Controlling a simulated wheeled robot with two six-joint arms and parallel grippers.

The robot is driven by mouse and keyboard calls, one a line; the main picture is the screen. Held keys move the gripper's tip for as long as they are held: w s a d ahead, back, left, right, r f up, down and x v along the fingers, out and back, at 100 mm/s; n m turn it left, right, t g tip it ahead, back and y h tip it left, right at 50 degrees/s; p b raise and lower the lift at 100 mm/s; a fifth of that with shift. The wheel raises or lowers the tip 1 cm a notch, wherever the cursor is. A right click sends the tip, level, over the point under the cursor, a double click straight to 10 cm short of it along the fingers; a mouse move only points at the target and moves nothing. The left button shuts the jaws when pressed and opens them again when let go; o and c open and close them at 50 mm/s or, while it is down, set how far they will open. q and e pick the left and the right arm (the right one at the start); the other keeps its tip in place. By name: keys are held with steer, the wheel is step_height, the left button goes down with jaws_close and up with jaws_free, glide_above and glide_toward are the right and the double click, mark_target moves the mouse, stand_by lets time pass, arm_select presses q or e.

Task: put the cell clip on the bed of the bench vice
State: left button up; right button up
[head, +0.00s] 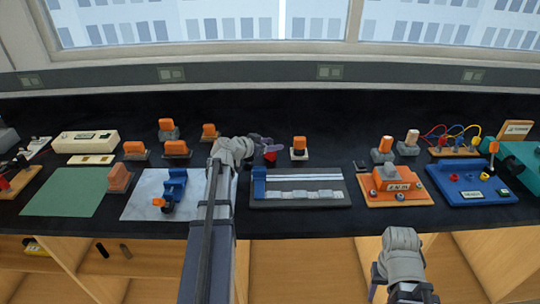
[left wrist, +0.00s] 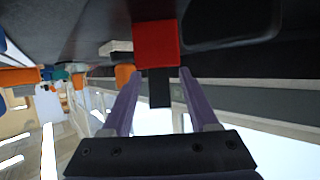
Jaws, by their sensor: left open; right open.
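A small red block with a dark strip, apparently the cell clip (head: 270,157), is on the black bench right by my left gripper (head: 266,143). In the left wrist view the red block (left wrist: 156,44) lies just beyond the tips of the open purple fingers (left wrist: 158,72), roughly centred between them. No grip on it shows. A blue device with an orange knob, apparently the bench vice (head: 175,188), stands on a pale marbled sheet left of my left arm. My right gripper (head: 378,282) is low at the front, below the bench edge, with its fingers largely hidden.
Several orange-topped pieces (head: 176,149) stand at the back left, and another (head: 299,147) is right of the red block. A grey track board (head: 330,203), an orange board (head: 412,198) and a blue box (head: 470,192) fill the right. A green mat (head: 62,193) is bare.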

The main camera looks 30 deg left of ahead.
arm_select(q)
jaws_close()
stand_by(0.3)
stand_by(0.4)
step_height(320, 180, up, 10)
steer(key=p, duration=1)
stand_by(0.6)
